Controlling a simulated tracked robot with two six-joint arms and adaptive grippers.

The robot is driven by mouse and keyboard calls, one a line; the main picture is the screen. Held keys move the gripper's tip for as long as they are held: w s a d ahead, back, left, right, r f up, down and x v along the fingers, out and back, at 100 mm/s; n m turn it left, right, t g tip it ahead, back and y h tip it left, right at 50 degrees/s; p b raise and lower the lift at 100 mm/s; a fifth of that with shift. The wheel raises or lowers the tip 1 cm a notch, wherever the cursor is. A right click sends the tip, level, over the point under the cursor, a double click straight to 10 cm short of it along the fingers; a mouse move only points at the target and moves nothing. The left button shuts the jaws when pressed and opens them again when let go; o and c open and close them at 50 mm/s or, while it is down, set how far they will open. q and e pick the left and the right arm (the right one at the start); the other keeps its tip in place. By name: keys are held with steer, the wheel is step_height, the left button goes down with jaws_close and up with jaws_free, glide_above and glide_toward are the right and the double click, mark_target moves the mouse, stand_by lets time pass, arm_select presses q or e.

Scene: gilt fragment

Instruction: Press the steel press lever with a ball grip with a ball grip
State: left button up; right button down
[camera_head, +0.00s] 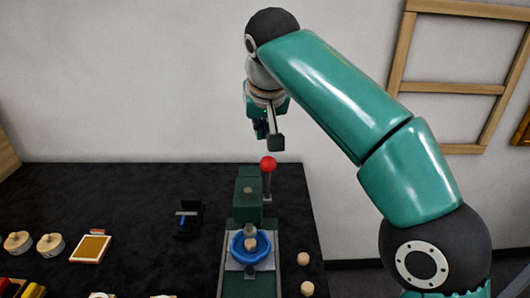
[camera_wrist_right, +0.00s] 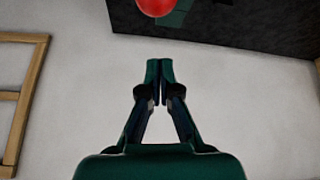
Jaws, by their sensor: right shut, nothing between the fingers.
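The steel press lever with its red ball grip (camera_head: 268,165) stands upright at the right side of a green press (camera_head: 248,190) on the black table. The red ball grip also shows at the top edge of the right wrist view (camera_wrist_right: 156,6), cut off by the frame. My right gripper (camera_head: 275,140) is above the ball grip in the head view, apart from it. In the right wrist view its fingertips (camera_wrist_right: 159,70) are together with nothing between them. My left gripper is in neither view.
A blue bowl (camera_head: 236,252) sits on the press base with a small wooden piece in it. A black stand with a blue part (camera_head: 188,219), a yellow-topped pad (camera_head: 90,248) and wooden discs (camera_head: 50,244) lie left. Wooden knobs (camera_head: 303,259) lie right. Frames lean against the wall.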

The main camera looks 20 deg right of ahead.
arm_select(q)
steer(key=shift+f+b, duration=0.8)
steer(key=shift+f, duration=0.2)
arm_select(e)
steer(key=shift+s+f, duration=1.25)
steer(key=shift+f, duration=0.25)
steer(key=shift+s, duration=0.1)
